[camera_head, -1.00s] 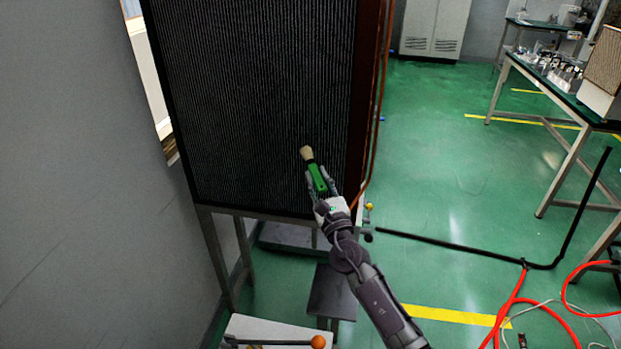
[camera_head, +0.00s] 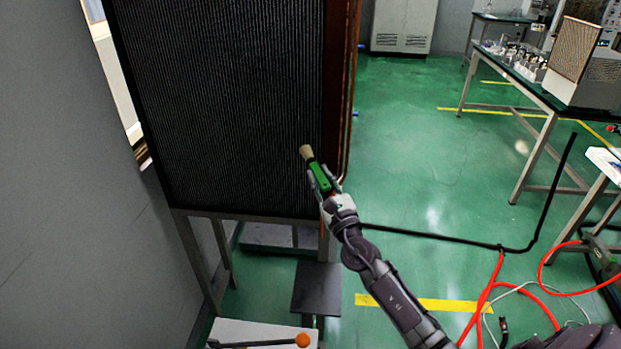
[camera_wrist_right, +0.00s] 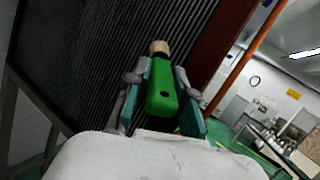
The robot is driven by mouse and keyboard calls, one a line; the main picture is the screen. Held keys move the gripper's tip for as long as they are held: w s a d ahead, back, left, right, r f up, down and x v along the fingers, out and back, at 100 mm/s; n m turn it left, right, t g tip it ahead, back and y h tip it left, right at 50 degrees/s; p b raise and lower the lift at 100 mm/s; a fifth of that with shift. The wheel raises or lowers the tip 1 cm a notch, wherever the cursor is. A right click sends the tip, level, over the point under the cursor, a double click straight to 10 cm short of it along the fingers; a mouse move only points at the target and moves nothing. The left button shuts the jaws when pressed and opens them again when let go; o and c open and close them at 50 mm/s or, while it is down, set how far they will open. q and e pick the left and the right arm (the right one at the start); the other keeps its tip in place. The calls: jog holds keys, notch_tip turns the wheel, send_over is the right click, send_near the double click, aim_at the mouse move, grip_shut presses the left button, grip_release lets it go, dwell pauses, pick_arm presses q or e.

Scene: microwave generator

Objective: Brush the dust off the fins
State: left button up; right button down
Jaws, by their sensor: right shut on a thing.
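The dark finned panel (camera_head: 220,100) stands upright on a metal frame at the left of the head view. Its vertical fins (camera_wrist_right: 110,55) also show in the right wrist view. My right gripper (camera_head: 324,184) is shut on a brush with a green handle (camera_head: 318,175) and pale bristles (camera_head: 306,152). The bristles point up toward the lower right part of the panel. I cannot tell whether they touch the fins. In the wrist view the green handle (camera_wrist_right: 161,88) sits between my right fingers (camera_wrist_right: 162,98). Dust on the fins cannot be made out. My left gripper is not in view.
A grey wall (camera_head: 60,180) stands close at the left. A white surface with an orange-knobbed lever (camera_head: 303,340) is at the bottom. Red hoses (camera_head: 490,285) and a black bar (camera_head: 430,236) lie right. A workbench (camera_head: 520,80) stands farther back. Green floor between is mostly clear.

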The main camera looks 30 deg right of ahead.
jog(key=shift+s+d, duration=0.2)
jog(key=shift+d, duration=0.2)
jog(key=shift+a, duration=0.15)
jog(key=w+a, duration=0.6)
jog(key=a, duration=0.2)
jog(key=shift+a, duration=0.4)
dwell(0.3)
jog(key=shift+s+p, duration=0.1)
jog(key=shift+p, duration=0.2)
jog(key=shift+s+a+p, duration=0.3)
jog(key=shift+s+a, duration=0.25)
jog(key=shift+s, duration=0.25)
jog(key=shift+s+a+p, duration=0.35)
jog(key=shift+s+a, duration=0.2)
jog(key=shift+s, duration=0.25)
jog(key=shift+s+a+p, duration=0.3)
jog(key=shift+s+a, duration=0.25)
jog(key=shift+s, duration=0.25)
